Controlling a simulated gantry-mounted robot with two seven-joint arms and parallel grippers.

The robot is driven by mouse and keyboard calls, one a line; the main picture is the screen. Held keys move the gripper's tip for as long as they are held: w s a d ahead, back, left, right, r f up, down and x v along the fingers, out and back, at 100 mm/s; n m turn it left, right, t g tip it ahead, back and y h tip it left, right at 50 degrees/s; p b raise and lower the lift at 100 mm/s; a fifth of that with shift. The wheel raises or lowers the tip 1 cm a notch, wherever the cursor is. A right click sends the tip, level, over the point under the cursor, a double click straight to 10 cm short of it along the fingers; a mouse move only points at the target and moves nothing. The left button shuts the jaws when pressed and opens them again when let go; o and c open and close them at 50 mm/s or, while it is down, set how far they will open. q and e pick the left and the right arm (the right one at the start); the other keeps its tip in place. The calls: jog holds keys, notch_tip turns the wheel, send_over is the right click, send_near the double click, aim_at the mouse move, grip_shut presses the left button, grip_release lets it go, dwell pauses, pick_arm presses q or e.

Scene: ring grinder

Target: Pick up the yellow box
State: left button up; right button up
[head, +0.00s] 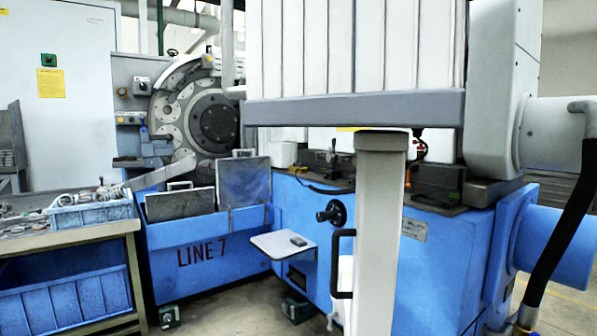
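No yellow box shows clearly in the head view. A thin yellow strip (350,129) is visible just under the grey lower edge of the large white panelled block. Most of whatever it belongs to is hidden, so I cannot tell what it is. Neither of my grippers is in view.
A blue ring grinder (200,235) marked LINE 7 fills the middle, with a small grey shelf (275,243) on its front. A bench (75,232) at left bears a blue crate (92,214). A pale upright column (379,230) stands in front. Some floor shows at lower right.

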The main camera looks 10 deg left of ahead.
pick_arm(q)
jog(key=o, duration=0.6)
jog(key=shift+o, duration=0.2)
